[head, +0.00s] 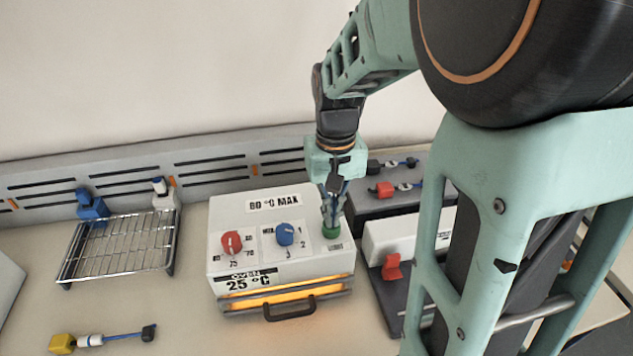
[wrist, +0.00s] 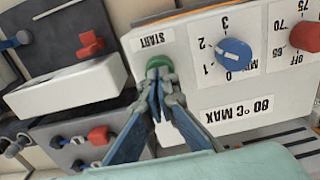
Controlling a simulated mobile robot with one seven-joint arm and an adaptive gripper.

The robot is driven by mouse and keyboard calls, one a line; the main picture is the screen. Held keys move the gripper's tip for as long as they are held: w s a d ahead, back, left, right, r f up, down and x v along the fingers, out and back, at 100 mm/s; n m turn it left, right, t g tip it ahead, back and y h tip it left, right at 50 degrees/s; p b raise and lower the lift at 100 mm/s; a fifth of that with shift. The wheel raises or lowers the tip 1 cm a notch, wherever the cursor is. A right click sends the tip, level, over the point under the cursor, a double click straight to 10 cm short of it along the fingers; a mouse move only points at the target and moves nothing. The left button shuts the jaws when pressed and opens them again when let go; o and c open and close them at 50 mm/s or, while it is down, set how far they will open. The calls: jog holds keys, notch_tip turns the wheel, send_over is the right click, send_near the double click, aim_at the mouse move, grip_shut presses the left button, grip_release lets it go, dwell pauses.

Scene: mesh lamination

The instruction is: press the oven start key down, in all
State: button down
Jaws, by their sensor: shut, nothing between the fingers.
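The white oven (head: 230,270) stands on the bench with "25 °C" on its front and an orange glow behind its lower door. Its green start key (head: 331,231) is at the right of the top panel; it also shows in the wrist view (wrist: 159,63) beside the "START" label. My gripper (head: 331,222) points down with its fingers together, its tips at the green key and partly covering it. In the wrist view, the fingertips (wrist: 157,82) appear at the key's edge. I cannot tell how far down the key is.
A red knob (head: 231,243) and a blue knob (head: 285,234) sit left of the key. A wire rack (head: 120,245) stands at the left. A dark device with a white bar (head: 390,238) and red handle (head: 392,267) stands close on the right. Bench front left holds a yellow-ended cable (head: 62,343).

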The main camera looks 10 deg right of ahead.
jog(key=shift+r+p, duration=2.3)
jog(key=shift+r, duration=0.55)
